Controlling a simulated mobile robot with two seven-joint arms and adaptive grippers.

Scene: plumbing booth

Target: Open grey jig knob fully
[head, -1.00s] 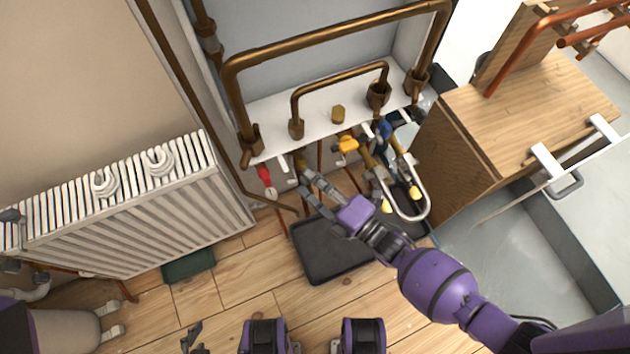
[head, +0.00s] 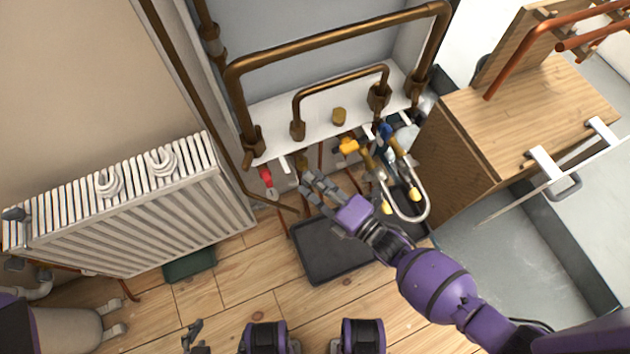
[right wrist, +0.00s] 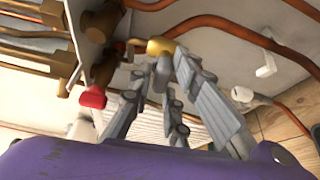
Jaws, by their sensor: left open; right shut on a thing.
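My right gripper (head: 309,183) reaches in below the white pipe shelf, in front of the brass fittings. In the right wrist view its fingers (right wrist: 162,68) close in just at a brass fitting (right wrist: 160,47). The brass fitting also shows in the head view just beyond the fingertips (head: 302,162). My left gripper (head: 192,335) is open, low at the left of the head view, far from the fittings.
A red valve handle (head: 265,177) is left of my right gripper. Yellow (head: 348,146) and blue (head: 385,130) valve parts and a bent grey hose (head: 427,205) are to its right. A black tray (head: 325,255) lies below. The radiator (head: 130,215) stands at left.

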